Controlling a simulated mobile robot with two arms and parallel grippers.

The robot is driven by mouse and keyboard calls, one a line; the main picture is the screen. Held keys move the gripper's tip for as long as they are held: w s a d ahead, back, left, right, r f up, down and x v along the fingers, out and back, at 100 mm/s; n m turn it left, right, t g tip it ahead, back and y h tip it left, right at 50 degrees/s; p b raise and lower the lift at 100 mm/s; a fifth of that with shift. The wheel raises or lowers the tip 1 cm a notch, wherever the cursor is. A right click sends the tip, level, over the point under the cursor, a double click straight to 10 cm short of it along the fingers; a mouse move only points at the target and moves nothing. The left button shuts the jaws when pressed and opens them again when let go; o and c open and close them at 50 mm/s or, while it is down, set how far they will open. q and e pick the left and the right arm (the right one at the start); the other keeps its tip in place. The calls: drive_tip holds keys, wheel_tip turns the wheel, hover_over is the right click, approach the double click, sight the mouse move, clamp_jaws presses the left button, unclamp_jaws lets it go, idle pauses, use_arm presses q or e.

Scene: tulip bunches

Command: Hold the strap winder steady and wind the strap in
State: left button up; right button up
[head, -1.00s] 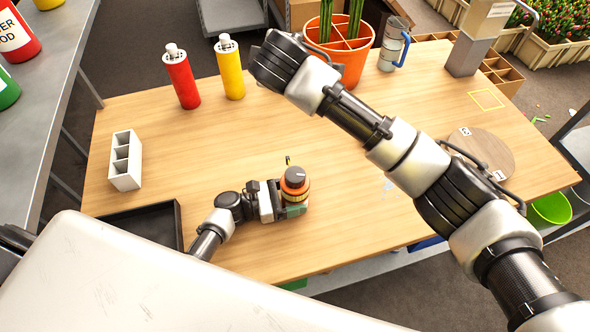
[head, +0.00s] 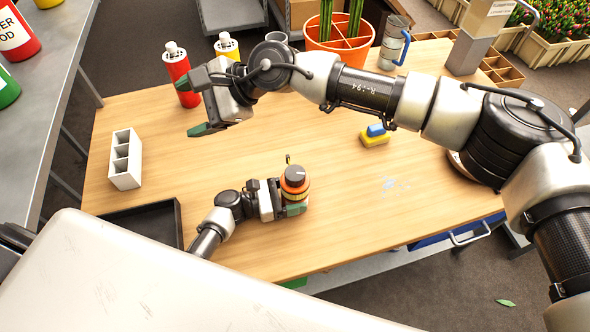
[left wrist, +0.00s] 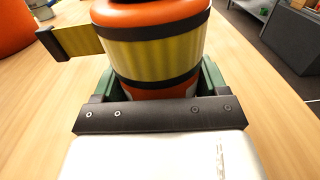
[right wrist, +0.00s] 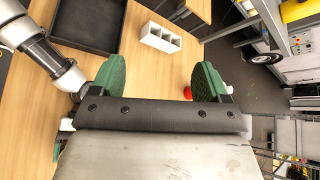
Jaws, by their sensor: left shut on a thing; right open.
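My right gripper (head: 197,102) is open and empty above the table, left of and beyond the winder. Its green fingers are spread in the right wrist view (right wrist: 157,80).
A red bottle (head: 180,75) and a partly hidden yellow bottle (head: 227,48) stand behind my right gripper. A white divided holder (head: 125,160) and a black tray (head: 150,222) are at the left. A blue-and-yellow block (head: 375,136) lies to the right. The table around the winder is mostly clear.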

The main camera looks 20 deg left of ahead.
drive_tip(key=w+d+f+n+h, duration=0.1)
drive_tip(key=d+f+n+h, duration=0.4)
drive_tip(key=f, duration=0.1)
drive_tip(key=n+t+h, duration=0.4)
drive_tip(key=h, duration=0.3)
hover_over(295, 172)
wheel_tip(295, 172, down, 4)
drive_tip(key=r, duration=0.1)
wheel_tip(295, 172, down, 12)
drive_tip(key=shift+f, duration=0.1)
drive_tip(key=c, duration=0.9)
drive_tip(key=shift+c, duration=0.2)
